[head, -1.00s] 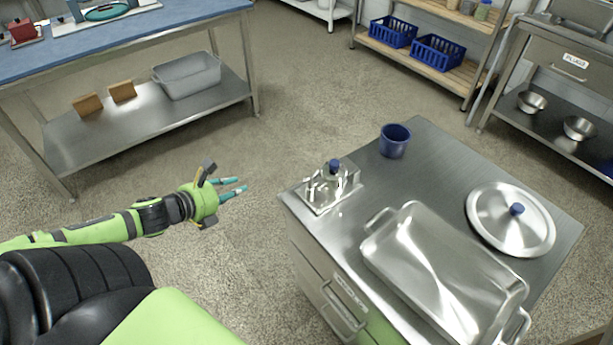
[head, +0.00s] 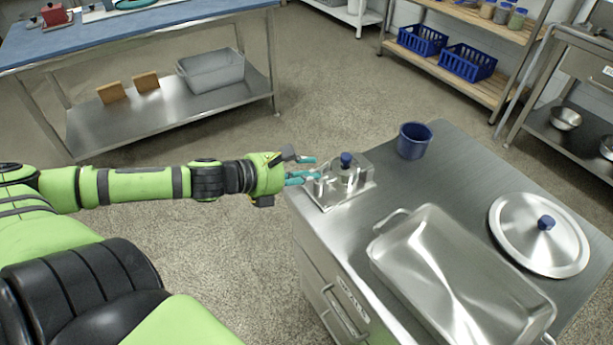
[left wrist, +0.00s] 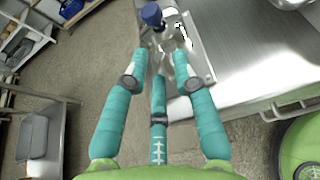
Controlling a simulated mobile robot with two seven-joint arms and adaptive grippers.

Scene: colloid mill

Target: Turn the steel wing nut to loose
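A small steel fixture with a blue knob (head: 346,159) and shiny upright parts stands on a metal plate (head: 352,195) at the near left corner of the steel worktop. The blue knob also shows in the left wrist view (left wrist: 151,14). I cannot clearly pick out the steel wing nut among the bright parts beside the knob. My left gripper (head: 308,170) is at the fixture's left side, its teal fingers pointing at it. In the left wrist view the gripper's three fingers (left wrist: 160,62) are spread, with nothing seen between them. My right gripper is not in view.
A blue cup (head: 414,141), a large steel tray (head: 455,275) and a round lid with a blue knob (head: 540,235) share the worktop. A blue-topped table (head: 150,20) stands at the back left. Open floor lies left of the worktop.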

